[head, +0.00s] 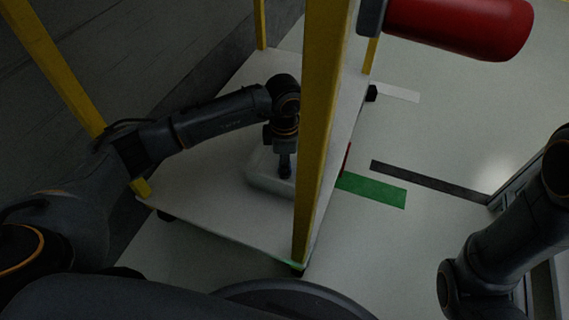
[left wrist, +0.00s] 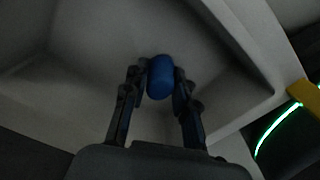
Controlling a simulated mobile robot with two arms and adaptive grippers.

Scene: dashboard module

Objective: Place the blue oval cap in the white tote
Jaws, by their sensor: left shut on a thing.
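The blue oval cap (left wrist: 160,78) shows in the left wrist view, between the two fingertips of my left gripper (left wrist: 158,88). The gripper is shut on it. The white tote (left wrist: 215,50) surrounds the cap in that view, with its inner walls and floor visible behind. In the head view the tote (head: 262,172) stands on a white cart shelf, and my left gripper (head: 285,172) points down into it. The cap cannot be made out there. A yellow post hides the right part of the tote. My right arm shows at the right edge, but its gripper is not visible.
The white cart shelf (head: 205,205) has yellow posts; one post (head: 318,130) stands right beside my left gripper. A red cylinder (head: 460,25) is at the upper right. Green tape (head: 372,190) and dark tape mark the open floor to the right. A grey wall is at the left.

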